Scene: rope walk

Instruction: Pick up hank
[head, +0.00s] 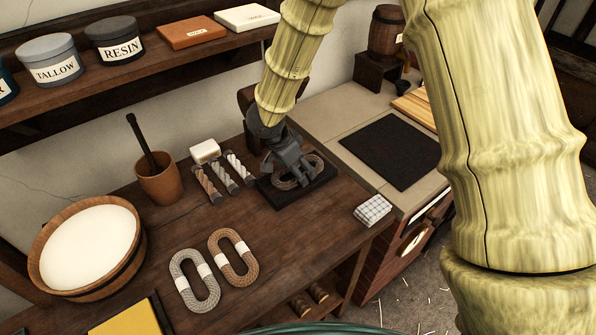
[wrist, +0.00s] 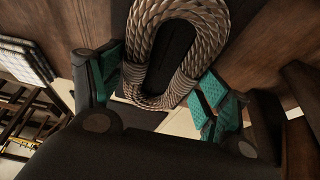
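A grey-brown rope hank (head: 313,164) lies on a black mat (head: 318,189) at the right end of the wooden bench, partly hidden by my gripper in the head view. In the wrist view the hank (wrist: 211,28) is a large twisted loop. My gripper (head: 290,178) is directly over it. In the wrist view my gripper (wrist: 160,92) is open, its teal finger pads to either side of the hank's lower end; I cannot tell whether they touch it. A grey hank (head: 180,268) and a tan hank (head: 222,263), both with white bands, lie on the bench front.
Several short rope samples (head: 226,178) and a white block (head: 205,151) lie left of the mat. A checked white block (head: 373,209) sits at the bench's right edge. A wooden tub (head: 130,262) and brown cup (head: 158,183) stand left. A shelf (head: 130,80) overhangs the back.

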